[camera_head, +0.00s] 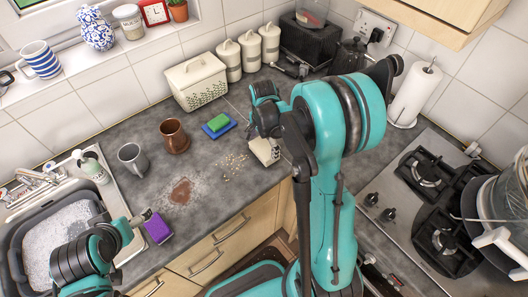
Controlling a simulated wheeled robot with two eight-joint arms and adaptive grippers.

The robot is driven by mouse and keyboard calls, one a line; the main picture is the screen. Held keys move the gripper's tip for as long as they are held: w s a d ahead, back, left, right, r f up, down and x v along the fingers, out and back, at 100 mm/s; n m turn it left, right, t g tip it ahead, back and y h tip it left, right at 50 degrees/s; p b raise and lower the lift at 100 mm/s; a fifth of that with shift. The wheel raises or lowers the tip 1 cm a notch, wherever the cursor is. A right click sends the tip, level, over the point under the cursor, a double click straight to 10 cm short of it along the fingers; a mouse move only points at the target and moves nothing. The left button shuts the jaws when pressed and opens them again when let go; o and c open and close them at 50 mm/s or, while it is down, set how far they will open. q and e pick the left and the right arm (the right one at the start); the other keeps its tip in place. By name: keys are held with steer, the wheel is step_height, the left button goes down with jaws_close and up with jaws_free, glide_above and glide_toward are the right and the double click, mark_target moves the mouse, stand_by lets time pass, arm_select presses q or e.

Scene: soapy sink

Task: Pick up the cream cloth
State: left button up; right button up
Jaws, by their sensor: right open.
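The cream cloth (264,151) lies on the grey counter, right of the scattered crumbs. It is partly hidden by my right arm and gripper. My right gripper (262,116) is open and appears over or just behind the cloth in the picture. Whether it touches the cloth cannot be told. My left gripper (137,218) is at the lower left by the sink's edge, close to a purple sponge (158,228). Whether its jaws are open is unclear.
A brown mug (174,136), a grey mug (133,160) and a green sponge on a blue one (218,124) stand left of the cloth. A brown spill (181,191) and crumbs (231,164) mark the counter. A bread bin (197,81) stands behind; a gas hob (425,172) is right.

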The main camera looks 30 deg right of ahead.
mark_target(264, 149)
steer(key=shift+f, duration=0.5)
steer(key=shift+c, duration=0.3)
steer(key=c, duration=0.7)
steer(key=shift+r, duration=0.2)
steer(key=r, duration=0.2)
steer(key=r+p, duration=0.1)
steer(key=r, duration=0.1)
steer(key=shift+s+d+r+p, duration=0.1)
steer(key=shift+s+r+p, duration=0.1)
steer(key=shift+r+p, duration=0.1)
steer(key=s+d+r+p, duration=0.2)
steer(key=s+d+r, duration=0.3)
steer(key=s, duration=0.4)
steer(key=shift+s+d+r, duration=0.35)
steer(key=shift+r, duration=0.2)
